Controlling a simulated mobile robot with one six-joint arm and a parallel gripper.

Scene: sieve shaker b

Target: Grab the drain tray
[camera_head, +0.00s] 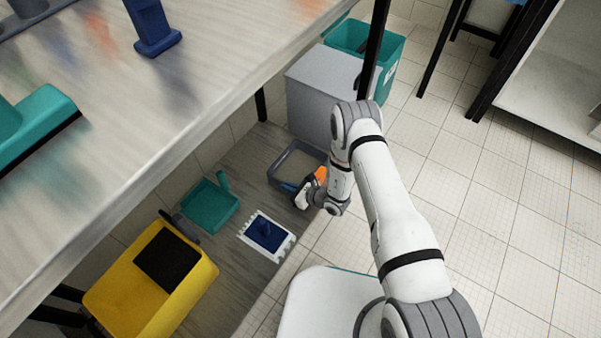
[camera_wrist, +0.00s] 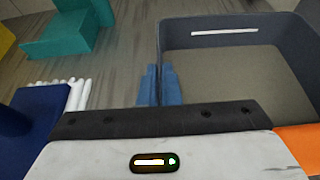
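The drain tray (camera_head: 284,160) is a dark grey, open, rectangular tray with a lighter floor, on the low wood-look board under the bench. It fills the upper right of the wrist view (camera_wrist: 285,35), its left wall running down towards my fingers. My gripper (camera_head: 289,187) is at the tray's near edge. In the wrist view its two blue fingers (camera_wrist: 162,86) are close together, one on each side of the tray's wall, and appear shut on it. The contact itself is partly hidden by the gripper body. The tray looks level and low, at the board.
A grey cabinet (camera_head: 316,88) stands just behind the tray. The bench top (camera_head: 200,90) overhangs. Open tiled floor (camera_head: 470,200) lies right.

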